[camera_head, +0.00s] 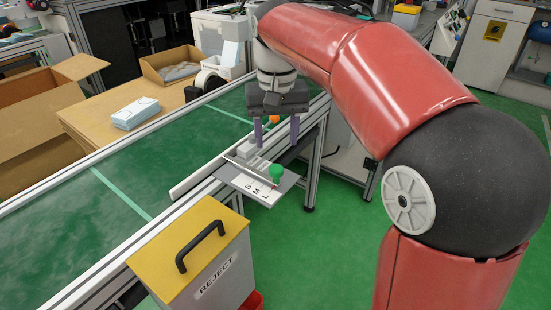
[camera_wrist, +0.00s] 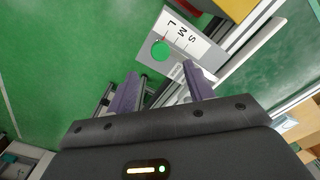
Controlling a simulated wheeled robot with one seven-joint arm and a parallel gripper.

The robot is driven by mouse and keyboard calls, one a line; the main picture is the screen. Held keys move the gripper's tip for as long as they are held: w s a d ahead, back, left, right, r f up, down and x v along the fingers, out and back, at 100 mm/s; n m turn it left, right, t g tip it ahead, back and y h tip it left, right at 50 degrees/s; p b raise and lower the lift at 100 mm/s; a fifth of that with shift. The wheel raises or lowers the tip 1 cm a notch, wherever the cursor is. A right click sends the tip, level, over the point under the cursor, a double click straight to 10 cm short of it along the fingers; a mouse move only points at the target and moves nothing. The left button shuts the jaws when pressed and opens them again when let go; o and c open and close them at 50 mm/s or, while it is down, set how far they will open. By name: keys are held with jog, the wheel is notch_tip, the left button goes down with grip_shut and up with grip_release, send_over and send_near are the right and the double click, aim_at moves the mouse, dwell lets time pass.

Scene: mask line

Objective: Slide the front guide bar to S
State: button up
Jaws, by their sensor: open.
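The front guide bar (camera_head: 247,172) is a thin grey bar on a pale bracket plate at the conveyor's edge. A round green knob (camera_head: 277,171) stands at its outer end. The white scale (camera_head: 257,190) on the plate reads S, M, L, with L farthest from the belt. In the wrist view the green knob (camera_wrist: 159,50) is closest to the L end of the scale (camera_wrist: 184,36). My gripper (camera_head: 276,138) is open and empty, pointing down, above and behind the knob. In the wrist view its purple fingers (camera_wrist: 160,76) are apart, with the knob beyond their tips.
An orange knob (camera_head: 274,119) stands farther back, close to my fingers. A yellow-topped REJECT bin (camera_head: 190,245) with a black handle is in front of the plate. The green conveyor belt (camera_head: 75,225) runs to the left. Floor right of the plate is clear.

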aim_at(275, 167)
notch_tip(275, 167, down, 8)
jog(key=shift+r+b, duration=0.15)
jog(key=shift+b, duration=0.45)
grip_shut()
jog(key=shift+w+a, duration=0.1)
